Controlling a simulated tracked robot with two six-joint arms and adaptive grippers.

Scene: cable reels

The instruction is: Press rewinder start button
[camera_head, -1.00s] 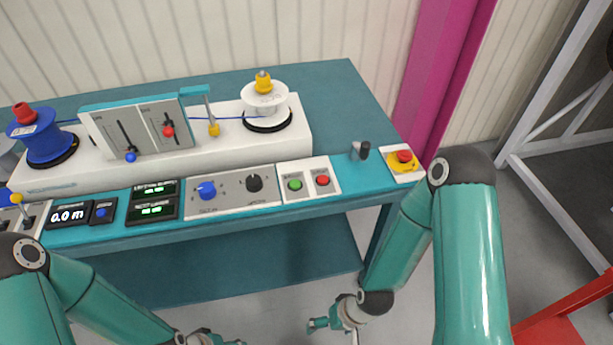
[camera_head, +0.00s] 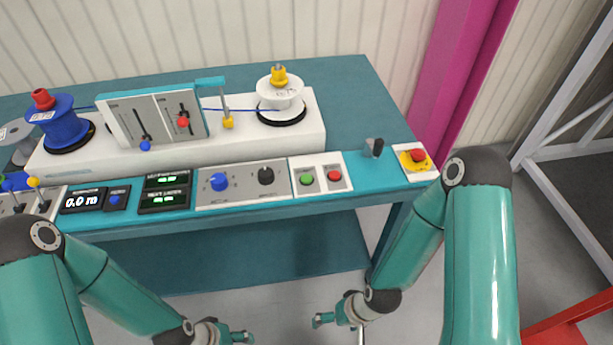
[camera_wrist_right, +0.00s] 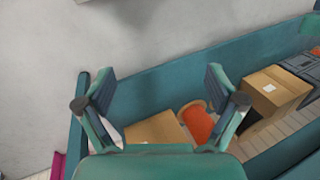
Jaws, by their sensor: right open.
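The green button (camera_head: 307,180) sits on a white plate on the front panel of the teal bench (camera_head: 340,78), left of a red button (camera_head: 335,176). My right gripper (camera_head: 319,320) hangs in front of the bench, below panel height and apart from the buttons. In the right wrist view its two fingers (camera_wrist_right: 157,84) are spread with nothing between them. My left gripper (camera_head: 240,337) is at the bottom of the head view, also low and away from the panel. Its fingers are too small to read.
A yellow-based red emergency button (camera_head: 415,160) and a dark switch (camera_head: 374,147) stand right of the buttons. Blue (camera_head: 218,182) and black (camera_head: 265,176) knobs are to the left. The right wrist view shows cardboard boxes (camera_wrist_right: 272,92) and an orange reel (camera_wrist_right: 197,122).

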